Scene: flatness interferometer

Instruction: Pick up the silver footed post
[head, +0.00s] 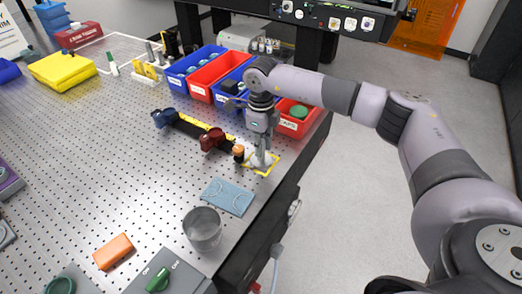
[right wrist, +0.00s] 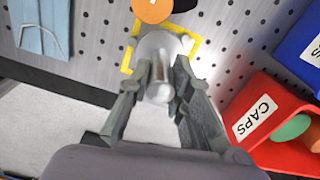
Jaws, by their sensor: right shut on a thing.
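The silver footed post (head: 262,162) is at the right edge of the perforated table, over a yellow square outline (head: 276,160). My right gripper (head: 262,146) comes down on it from above and is shut on it. In the right wrist view the fingers (right wrist: 161,82) close on both sides of the post (right wrist: 155,48), seen from above with its round pale foot inside the yellow outline (right wrist: 190,40). I cannot tell whether the foot touches the table. My left gripper is not in view.
An orange-ended dark red fixture (head: 214,140) stands just left of the post. A red CAPS bin (head: 294,126) and blue bins (head: 180,80) stand behind. The table's edge drops off to the right.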

